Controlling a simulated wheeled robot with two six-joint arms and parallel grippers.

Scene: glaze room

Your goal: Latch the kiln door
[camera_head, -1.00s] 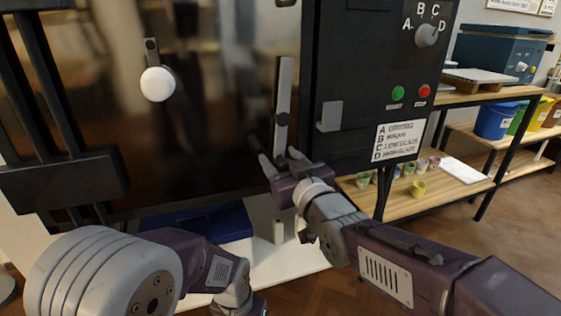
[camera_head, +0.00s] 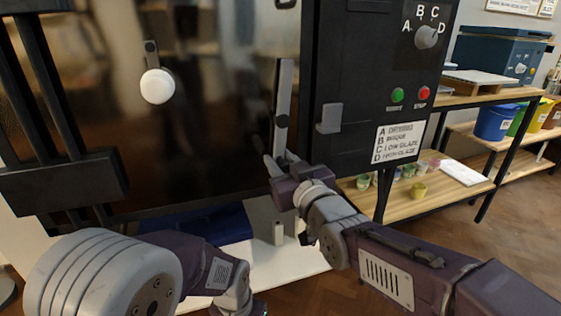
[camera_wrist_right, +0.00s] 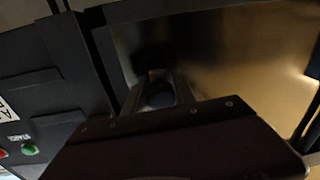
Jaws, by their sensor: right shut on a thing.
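The kiln door (camera_head: 215,130) is the dark, glossy panel filling the left and middle of the head view. A grey latch lever (camera_head: 284,95) hangs nearly upright at its right edge. A grey catch bracket (camera_head: 330,118) sits on the control panel to the right, apart from the lever. My right gripper (camera_head: 278,163) is shut on the lower end of the lever. In the right wrist view its fingers (camera_wrist_right: 158,90) are dark and partly hidden by the gripper body. My left arm shows at the bottom left, but its fingers are out of view.
The control panel (camera_head: 355,75) carries a dial (camera_head: 427,36), a green button (camera_head: 398,94) and a red button (camera_head: 423,92). A wooden shelf (camera_head: 440,200) with small pots stands at the right.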

